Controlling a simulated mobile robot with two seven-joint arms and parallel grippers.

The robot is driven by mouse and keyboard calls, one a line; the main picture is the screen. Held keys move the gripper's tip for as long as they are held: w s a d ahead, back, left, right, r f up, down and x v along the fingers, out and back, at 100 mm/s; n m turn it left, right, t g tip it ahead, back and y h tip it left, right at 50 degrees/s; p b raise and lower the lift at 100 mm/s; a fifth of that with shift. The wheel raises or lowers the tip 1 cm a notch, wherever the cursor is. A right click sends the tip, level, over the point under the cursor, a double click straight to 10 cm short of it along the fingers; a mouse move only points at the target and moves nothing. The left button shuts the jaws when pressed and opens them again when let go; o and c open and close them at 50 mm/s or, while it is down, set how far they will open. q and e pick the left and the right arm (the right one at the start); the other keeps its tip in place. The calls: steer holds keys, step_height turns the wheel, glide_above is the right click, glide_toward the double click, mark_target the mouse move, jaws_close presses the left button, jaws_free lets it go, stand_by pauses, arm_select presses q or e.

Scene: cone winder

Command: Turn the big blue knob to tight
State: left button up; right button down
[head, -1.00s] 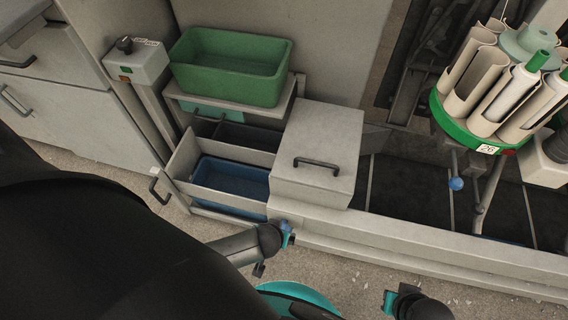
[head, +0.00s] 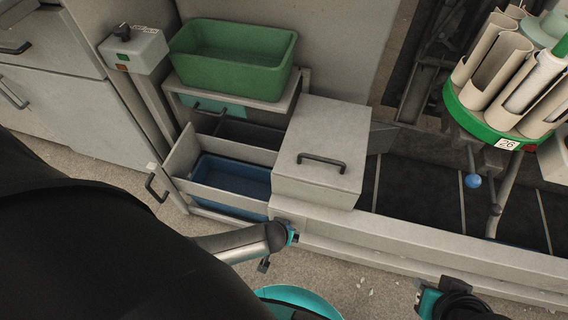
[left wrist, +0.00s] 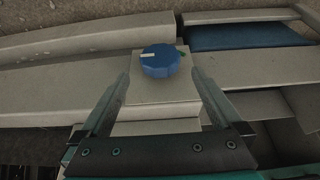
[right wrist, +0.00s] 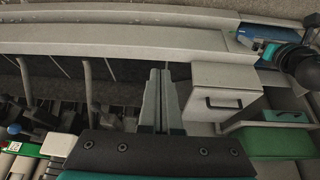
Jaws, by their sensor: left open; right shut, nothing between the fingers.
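The big blue knob (left wrist: 160,62) shows in the left wrist view on the top of a pale block. Its white pointer line is toward the left, and a small green mark shows at its right edge. My left gripper (left wrist: 160,76) is open, its two fingers apart on either side just short of the knob, with nothing between them. In the head view the left arm's dark wrist (head: 268,238) is at the machine's front rail and mostly hides the knob. My right gripper (right wrist: 162,88) is shut and empty; its arm shows low at the right in the head view (head: 430,298).
A grey box with a black handle (head: 315,178) stands beside the knob's place. A green bin (head: 232,88) and a blue tray (head: 232,170) are to its left. A blue ball lever (head: 473,181) sits under the green carousel (head: 490,128) at the right.

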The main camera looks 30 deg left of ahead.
arm_select(q)
steer(key=shift+b+x, duration=2.25)
steer(key=shift+x, duration=0.6)
steer(key=shift+w+f+b, duration=0.2)
steer(key=shift+f+b, duration=0.2)
steer(key=shift+w+f+b, duration=0.15)
steer(key=shift+f+b, duration=0.15)
steer(key=shift+f, duration=0.05)
arm_select(e)
steer(key=w+a+r+t+y, duration=0.2)
steer(key=w+a+t+y, duration=0.2)
steer(key=a+t, duration=0.6)
steer(key=shift+w+a+y, duration=0.25)
steer(key=shift+w+y, duration=0.1)
steer(key=shift+y, duration=0.35)
steer(key=shift+r, duration=0.15)
